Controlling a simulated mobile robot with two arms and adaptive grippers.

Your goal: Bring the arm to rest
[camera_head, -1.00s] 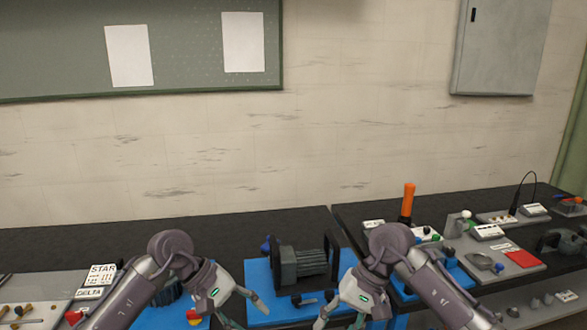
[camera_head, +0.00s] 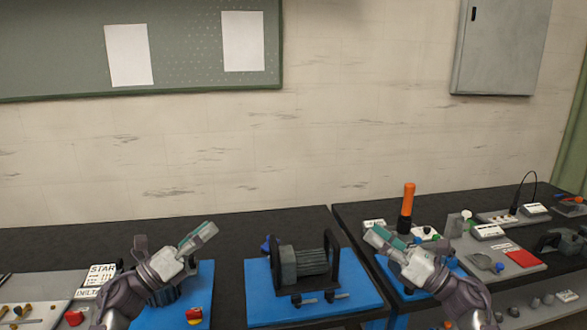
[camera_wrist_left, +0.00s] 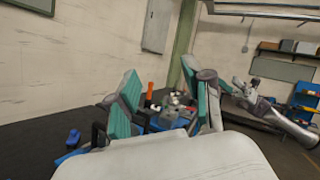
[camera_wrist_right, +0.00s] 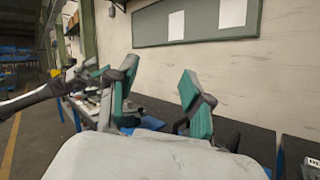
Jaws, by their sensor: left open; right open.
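My left gripper (camera_head: 200,238) is raised above the left part of the bench, pointing up and right in the head view. Its two teal-padded fingers stand apart with nothing between them in the left wrist view (camera_wrist_left: 163,105). My right gripper (camera_head: 378,240) is raised over the right part of the bench, pointing up and left. Its fingers are also spread and empty in the right wrist view (camera_wrist_right: 158,100). A dark ribbed motor unit (camera_head: 304,263) sits on a blue base plate (camera_head: 262,306) between the two arms. Neither gripper touches it.
An orange-handled tool (camera_head: 407,200) stands upright right of the motor. A grey board (camera_head: 520,258) with a red patch lies further right. A red button box (camera_head: 194,315) and a STAR/DELTA card (camera_head: 102,273) are at left. The bench behind the motor is clear.

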